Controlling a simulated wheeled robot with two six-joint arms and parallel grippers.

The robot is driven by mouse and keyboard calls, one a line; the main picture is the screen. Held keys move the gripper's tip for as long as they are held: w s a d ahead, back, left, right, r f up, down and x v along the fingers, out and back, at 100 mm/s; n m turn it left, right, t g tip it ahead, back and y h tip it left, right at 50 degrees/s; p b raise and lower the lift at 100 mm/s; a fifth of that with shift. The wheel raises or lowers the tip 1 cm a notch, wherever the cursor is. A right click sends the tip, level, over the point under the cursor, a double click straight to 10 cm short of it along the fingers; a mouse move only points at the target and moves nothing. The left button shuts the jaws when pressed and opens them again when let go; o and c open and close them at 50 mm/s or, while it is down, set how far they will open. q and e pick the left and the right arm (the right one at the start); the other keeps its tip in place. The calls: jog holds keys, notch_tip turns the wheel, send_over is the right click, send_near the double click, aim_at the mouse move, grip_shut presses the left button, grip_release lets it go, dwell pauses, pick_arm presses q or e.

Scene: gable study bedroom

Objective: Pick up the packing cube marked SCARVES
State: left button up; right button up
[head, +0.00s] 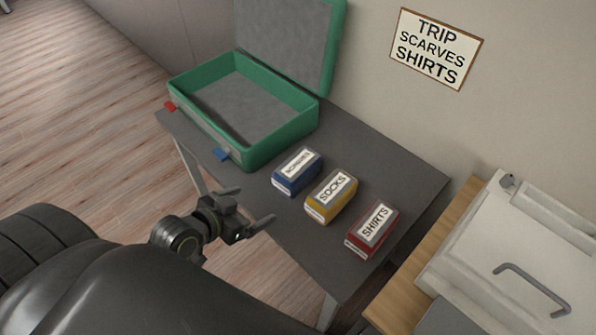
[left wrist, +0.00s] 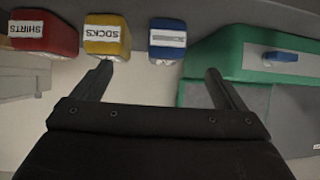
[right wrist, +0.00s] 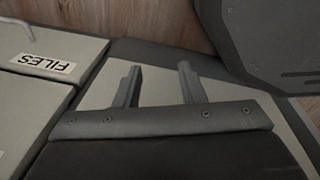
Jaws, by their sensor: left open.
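A blue packing cube (head: 297,172) lies on the grey table beside the suitcase; its small label is too blurred to read surely. A yellow cube marked SOCKS (head: 331,196) and a red cube marked SHIRTS (head: 372,230) lie to its right in a row. My left gripper (head: 256,205) is open and empty, off the table's front edge, in front of the blue cube. In the left wrist view the blue cube (left wrist: 167,40) appears beyond the gap between the fingers, and the yellow cube (left wrist: 107,36) beyond the left finger. My right gripper (right wrist: 158,68) is open and empty.
A green open suitcase (head: 283,134) stands at the table's left end, empty, lid up against the wall. The table (head: 375,160) is bare behind the cubes. A wall sign (head: 436,48) reads TRIP, SCARVES, SHIRTS. A pale cabinet (head: 500,255) with a handle stands at right.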

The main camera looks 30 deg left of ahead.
aim_at(287, 174)
pick_arm(q)
jog(key=shift+t+h, duration=0.3)
jog(key=shift+t, duration=0.5)
jog(key=x, duration=0.4)
jog(key=r+x, duration=0.1)
jog(key=x, duration=0.3)
jog(key=w+a+r+x, duration=0.1)
jog(key=x, duration=0.4)
jog(key=shift+w+r, duration=0.1)
jog(key=shift+r, duration=0.05)
jog(key=shift+a+f+p+x, duration=0.1)
jog(key=shift+f+p+x, duration=0.1)
jog(key=shift+x, duration=1.15)
jog(key=shift+a+f+p+x, duration=0.1)
jog(key=shift+a+p+x, duration=0.1)
jog(key=shift+x, duration=1.2)
jog(key=shift+c, duration=0.3)
jog(key=c, duration=1.1)
